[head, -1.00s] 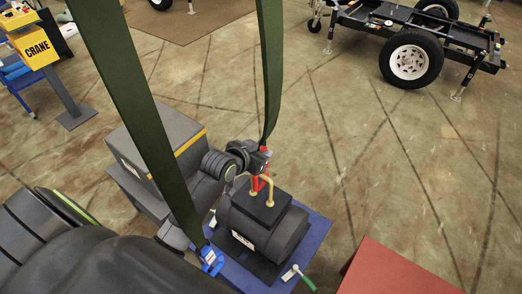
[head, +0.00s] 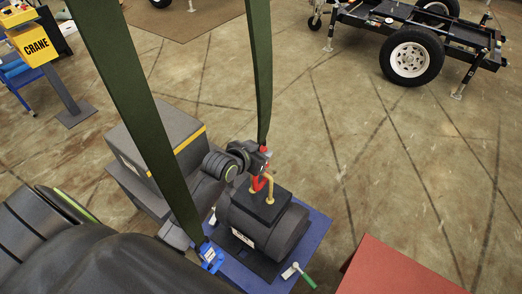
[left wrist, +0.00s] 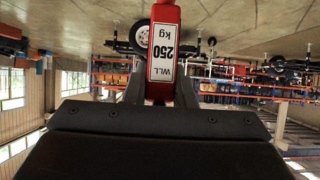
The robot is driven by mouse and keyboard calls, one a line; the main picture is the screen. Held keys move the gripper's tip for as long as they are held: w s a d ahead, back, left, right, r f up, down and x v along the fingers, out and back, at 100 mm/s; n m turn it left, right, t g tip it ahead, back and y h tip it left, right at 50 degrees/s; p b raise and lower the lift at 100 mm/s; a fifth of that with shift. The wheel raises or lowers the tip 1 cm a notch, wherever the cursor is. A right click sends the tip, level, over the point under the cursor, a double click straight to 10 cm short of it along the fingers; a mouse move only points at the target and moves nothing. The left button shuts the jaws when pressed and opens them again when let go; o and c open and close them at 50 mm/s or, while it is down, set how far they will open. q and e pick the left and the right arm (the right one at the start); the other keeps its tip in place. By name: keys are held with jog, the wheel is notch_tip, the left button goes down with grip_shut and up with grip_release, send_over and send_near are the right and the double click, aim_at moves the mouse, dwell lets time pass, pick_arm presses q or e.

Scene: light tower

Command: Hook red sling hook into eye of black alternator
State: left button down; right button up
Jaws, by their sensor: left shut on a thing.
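The red sling hook (head: 259,184) hangs at the lower end of a green strap (head: 259,70) in the head view. My left gripper (head: 260,158) is shut on its upper part. In the left wrist view the red hook body (left wrist: 164,50), labelled WLL 250 kg, sits between the fingers. The black alternator (head: 276,226) stands just below, with a brass eye (head: 269,188) on top. The hook is at the eye and overlaps it in the picture; I cannot tell whether its tip passes through. My right gripper is not in view.
A blue hook (head: 210,257) on a second green strap (head: 135,110) is left of the alternator, over a blue base (head: 315,228). A green-handled lever (head: 303,277) and a red surface (head: 400,272) are at lower right. A yellow crane post (head: 35,45) and wheeled trailer (head: 415,50) stand behind.

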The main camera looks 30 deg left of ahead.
pick_arm(q)
jog(key=shift+r, duration=0.15)
